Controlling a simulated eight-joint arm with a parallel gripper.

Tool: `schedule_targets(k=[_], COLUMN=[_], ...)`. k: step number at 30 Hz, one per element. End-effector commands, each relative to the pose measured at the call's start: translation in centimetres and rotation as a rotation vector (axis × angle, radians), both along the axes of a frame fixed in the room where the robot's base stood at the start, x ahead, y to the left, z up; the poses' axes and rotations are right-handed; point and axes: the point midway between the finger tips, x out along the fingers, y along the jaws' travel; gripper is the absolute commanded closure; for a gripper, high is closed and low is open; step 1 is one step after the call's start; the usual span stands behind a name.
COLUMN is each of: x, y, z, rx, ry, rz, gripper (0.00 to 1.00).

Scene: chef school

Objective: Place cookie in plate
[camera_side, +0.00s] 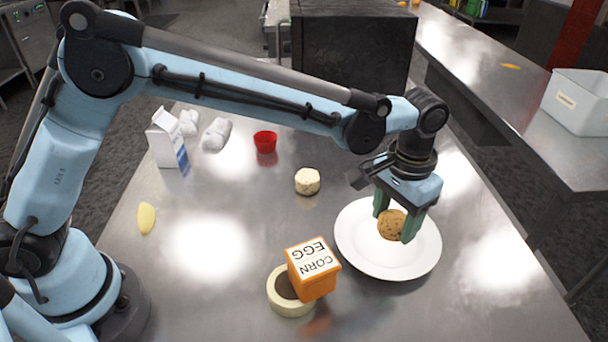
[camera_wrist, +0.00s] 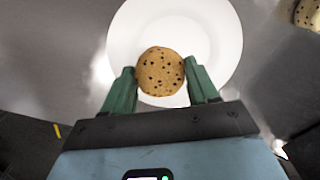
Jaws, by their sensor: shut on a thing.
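A round brown cookie with dark chips (camera_side: 391,225) is between the green fingers of my gripper (camera_side: 396,222), which is shut on it. In the side view the cookie is over the white plate (camera_side: 360,255). In the wrist view the cookie (camera_wrist: 160,71) sits between the fingertips (camera_wrist: 160,82), with the white plate (camera_wrist: 205,30) behind it. I cannot tell whether the cookie touches the plate or hangs a little above it.
An orange corn egg box (camera_side: 313,272) rests tilted on a pale ring-shaped roll (camera_side: 289,295) left of the plate. A pale round piece (camera_side: 307,181), a red cup (camera_side: 265,141), a milk carton (camera_side: 166,140) and a yellow piece (camera_side: 147,218) stand farther left. The table right of the plate is clear.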

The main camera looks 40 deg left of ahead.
Motion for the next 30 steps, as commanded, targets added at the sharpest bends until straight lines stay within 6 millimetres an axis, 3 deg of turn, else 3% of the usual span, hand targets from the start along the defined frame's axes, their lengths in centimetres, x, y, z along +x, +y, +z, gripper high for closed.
schedule_targets(k=[6,17,30], x=[2.1,2.2,2.2], y=[1.2,1.3,1.3], z=[-1.5,-5.3,-5.9], rx=[0.0,0.0,0.0], ry=[0.0,0.0,0.0], rz=[0.001,0.0,0.0], gripper=[0.71,0.71,0.71])
